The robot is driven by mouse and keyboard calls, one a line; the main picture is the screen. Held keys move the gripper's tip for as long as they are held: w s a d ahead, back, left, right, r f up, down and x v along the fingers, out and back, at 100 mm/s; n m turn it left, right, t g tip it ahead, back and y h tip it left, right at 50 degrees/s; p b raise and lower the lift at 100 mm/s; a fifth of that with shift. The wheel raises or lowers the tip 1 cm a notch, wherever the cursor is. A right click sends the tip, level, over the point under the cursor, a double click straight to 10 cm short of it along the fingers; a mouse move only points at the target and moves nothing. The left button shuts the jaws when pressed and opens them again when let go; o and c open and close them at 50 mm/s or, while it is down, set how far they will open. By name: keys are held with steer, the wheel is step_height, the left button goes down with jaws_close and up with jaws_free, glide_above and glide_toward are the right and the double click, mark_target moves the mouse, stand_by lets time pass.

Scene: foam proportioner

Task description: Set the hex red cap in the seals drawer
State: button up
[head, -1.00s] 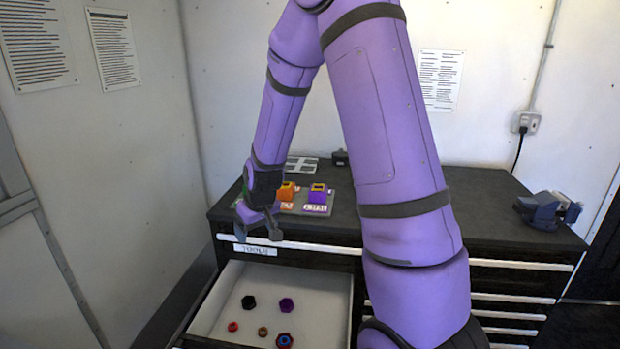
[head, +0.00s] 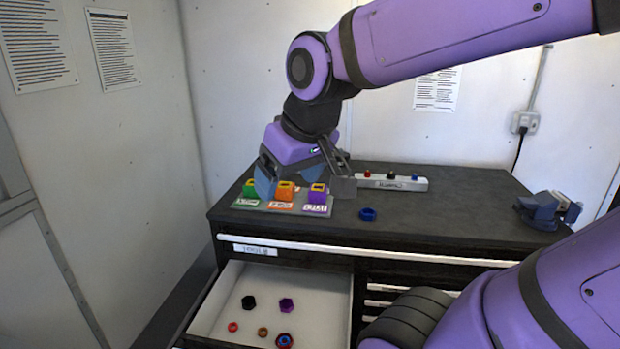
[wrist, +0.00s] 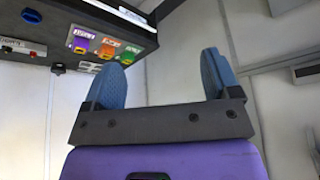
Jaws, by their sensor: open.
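My gripper (head: 303,187) is open and empty, above the coloured blocks on the bench; its blue fingers (wrist: 163,80) stand apart in the wrist view. The open drawer (head: 312,283) at the lower left has a label too blurred to read surely, so I cannot confirm it is the seals drawer. In it lie a small red piece (head: 233,327) and a red piece with a blue centre (head: 285,341). A red-topped piece (head: 366,173) stands on the white rack. I cannot tell which red one is the hex cap.
The drawer also holds black (head: 249,302), purple (head: 287,305) and brown (head: 263,332) pieces. Green (head: 250,189), orange (head: 285,193) and purple (head: 318,195) blocks stand on the bench. The white rack (head: 405,184), a blue ring (head: 368,214) and a vise (head: 546,210) are further right.

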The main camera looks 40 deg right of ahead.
steer(key=s, duration=0.2)
steer(key=s+r, duration=0.1)
steer(key=s, duration=0.2)
steer(key=shift+a+r, duration=0.1)
stand_by(1.1)
